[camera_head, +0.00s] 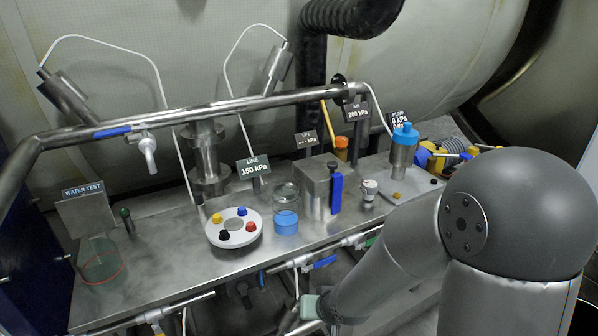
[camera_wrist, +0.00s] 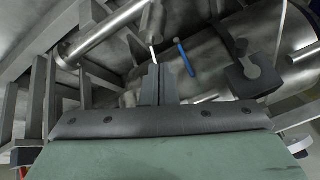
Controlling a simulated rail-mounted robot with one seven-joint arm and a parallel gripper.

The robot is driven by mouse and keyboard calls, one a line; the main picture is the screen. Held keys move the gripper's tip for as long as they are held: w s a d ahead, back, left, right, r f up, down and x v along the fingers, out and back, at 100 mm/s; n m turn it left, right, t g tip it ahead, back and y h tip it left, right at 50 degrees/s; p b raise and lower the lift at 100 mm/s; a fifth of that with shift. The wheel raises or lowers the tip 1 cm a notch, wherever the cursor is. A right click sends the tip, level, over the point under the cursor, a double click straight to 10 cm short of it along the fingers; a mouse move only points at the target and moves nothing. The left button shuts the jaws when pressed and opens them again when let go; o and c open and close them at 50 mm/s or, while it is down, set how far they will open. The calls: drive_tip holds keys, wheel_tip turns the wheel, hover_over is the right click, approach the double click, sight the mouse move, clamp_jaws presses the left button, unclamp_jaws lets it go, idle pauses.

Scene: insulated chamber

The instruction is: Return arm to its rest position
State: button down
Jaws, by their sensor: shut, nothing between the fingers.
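My gripper (camera_wrist: 159,82) shows in the wrist view with its two dark fingers together and nothing between them. The fingers point at metal pipework and a blue valve handle (camera_wrist: 185,58), apparently without touching them. In the head view my grey arm comes in from the right and reaches down to the bottom middle. Its pale green wrist part is in front of and below the steel bench (camera_head: 150,275). The fingertips are hard to make out in this view.
On the bench are a white disc with coloured knobs (camera_head: 234,228), a clear jar with a blue base (camera_head: 286,222), a steel box (camera_head: 315,185) and a blue-capped cylinder (camera_head: 403,150). Pipes with valves run along the bench front, close to my wrist. A thick rail (camera_head: 220,108) crosses behind.

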drive_tip(key=s+d+r+g+h+p, duration=0.1)
drive_tip(key=s+d+r+h+p, duration=0.1)
drive_tip(key=d+r, duration=0.3)
drive_tip(key=s+d+r+g+h+p, duration=0.1)
drive_tip(key=s+d+r+p, duration=0.15)
drive_tip(key=r, duration=0.45)
drive_tip(key=s+d+r+g+p, duration=0.3)
drive_tip(key=s+r+p, duration=0.3)
drive_tip(key=s+r, duration=0.6)
drive_tip(key=shift+s+r, duration=0.3)
drive_tip(key=shift+r, duration=0.25)
drive_tip(key=shift+w+a, duration=0.1)
